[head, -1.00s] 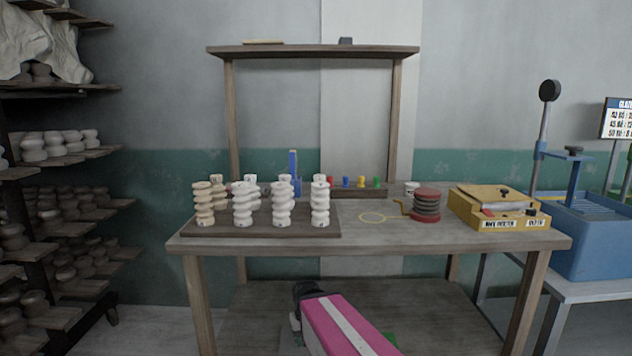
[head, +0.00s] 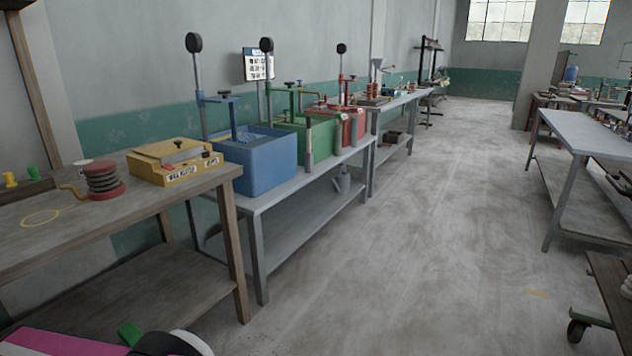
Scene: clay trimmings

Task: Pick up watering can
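A small grey can-like object (head: 342,181), which looks like the watering can, is in the head view near the middle. It is below the top of the grey metal table, by the table's far end, and seems to stand on the lower shelf. It is small and its spout and handle are hard to make out. Part of my pink arm shows at the bottom left, far from the can. My gripper's fingers are not in view.
The grey table (head: 279,191) carries blue (head: 262,165), green (head: 318,139) and red (head: 352,125) tubs with upright levers. A wooden table (head: 120,232) stands at left. Grey floor (head: 430,210) is open down the middle. Another table (head: 592,130) and a wheeled stand (head: 606,290) are at right.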

